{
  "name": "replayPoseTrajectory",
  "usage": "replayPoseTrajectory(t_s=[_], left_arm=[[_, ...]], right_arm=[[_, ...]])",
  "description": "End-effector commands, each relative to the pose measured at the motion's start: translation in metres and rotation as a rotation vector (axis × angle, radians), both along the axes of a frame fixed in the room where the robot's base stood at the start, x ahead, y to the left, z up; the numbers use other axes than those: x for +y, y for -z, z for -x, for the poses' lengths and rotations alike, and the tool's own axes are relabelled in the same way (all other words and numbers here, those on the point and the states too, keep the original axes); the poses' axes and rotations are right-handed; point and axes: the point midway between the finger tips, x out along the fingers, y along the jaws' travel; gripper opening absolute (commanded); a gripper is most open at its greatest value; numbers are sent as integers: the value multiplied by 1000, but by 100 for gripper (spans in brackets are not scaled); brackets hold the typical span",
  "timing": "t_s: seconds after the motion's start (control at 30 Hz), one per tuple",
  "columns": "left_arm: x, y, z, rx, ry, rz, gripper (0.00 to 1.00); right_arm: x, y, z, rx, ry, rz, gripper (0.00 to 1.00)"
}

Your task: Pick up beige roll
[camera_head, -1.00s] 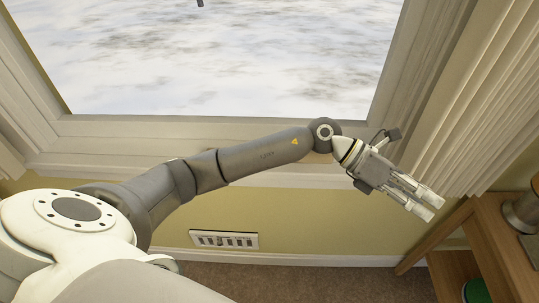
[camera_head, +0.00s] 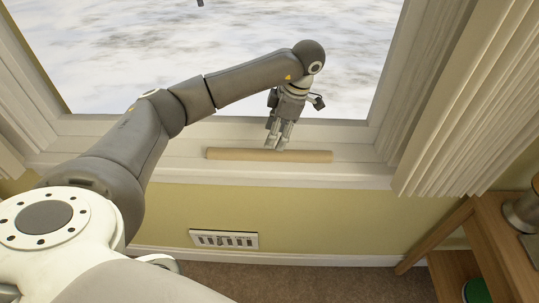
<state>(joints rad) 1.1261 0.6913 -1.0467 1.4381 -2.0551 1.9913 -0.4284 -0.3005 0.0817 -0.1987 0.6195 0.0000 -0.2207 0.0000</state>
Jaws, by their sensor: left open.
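The beige roll (camera_head: 240,154) is a long thin tube lying lengthwise on the window sill, below the glass. My left gripper (camera_head: 277,148) points down at the roll, with its fingertips just above or behind the roll's middle. It is open, and the roll does not look gripped. I cannot tell whether the fingertips touch the roll. My right gripper is not in the picture.
The window frame (camera_head: 90,125) rises behind the sill (camera_head: 350,172), with a pleated curtain (camera_head: 470,110) at the right. A wooden shelf unit (camera_head: 490,235) stands at the lower right.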

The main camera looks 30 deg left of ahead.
Motion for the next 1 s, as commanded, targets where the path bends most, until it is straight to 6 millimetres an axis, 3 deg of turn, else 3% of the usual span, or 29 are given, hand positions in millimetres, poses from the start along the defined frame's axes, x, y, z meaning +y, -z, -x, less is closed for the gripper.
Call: replayPoseTrajectory(t_s=[0.27,0.6,0.87,1.0], left_arm=[[4,21,4,1,0,2,53],[10,63,10,0,0,1,53],[10,67,10,-2,0,2,53],[10,67,10,-2,0,2,35]], right_arm=[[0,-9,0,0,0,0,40],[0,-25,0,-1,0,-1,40],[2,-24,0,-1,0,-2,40],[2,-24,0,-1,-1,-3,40]])
